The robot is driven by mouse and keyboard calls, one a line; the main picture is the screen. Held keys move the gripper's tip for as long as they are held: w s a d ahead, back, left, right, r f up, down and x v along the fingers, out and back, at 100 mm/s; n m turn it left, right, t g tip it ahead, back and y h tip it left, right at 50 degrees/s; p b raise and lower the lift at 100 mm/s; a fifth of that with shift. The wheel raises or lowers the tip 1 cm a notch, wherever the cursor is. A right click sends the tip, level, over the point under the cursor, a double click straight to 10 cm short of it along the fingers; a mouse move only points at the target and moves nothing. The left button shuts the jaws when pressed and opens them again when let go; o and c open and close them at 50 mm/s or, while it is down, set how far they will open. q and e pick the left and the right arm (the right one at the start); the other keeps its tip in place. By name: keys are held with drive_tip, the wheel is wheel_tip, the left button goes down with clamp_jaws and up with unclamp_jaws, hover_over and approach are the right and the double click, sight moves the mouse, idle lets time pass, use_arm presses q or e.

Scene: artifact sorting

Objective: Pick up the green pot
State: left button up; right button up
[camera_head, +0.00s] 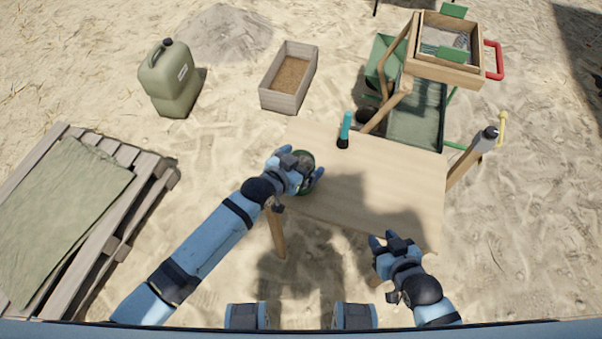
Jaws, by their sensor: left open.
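The green pot (306,158) is small and round and stands on the left part of the wooden table (375,190). My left gripper (304,171) is at the pot with its jaws open, one finger on the pot's left and one on its right. The gripper and wrist cover much of the pot. I cannot tell whether the fingers touch it. My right gripper (389,239) is over the table's front edge, away from the pot. I cannot make out whether its fingers are apart or together.
A teal-and-black flashlight (345,130) stands at the table's back edge. A sieve frame (445,75) stands behind the table. A wooden box (289,78), a jerrycan (171,80) and a pallet (110,220) are on the sand. The table's middle and right are clear.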

use_arm(q)
drive_tip(key=shift+r, duration=0.1)
drive_tip(key=c, duration=1.7)
drive_tip(key=shift+r, duration=0.1)
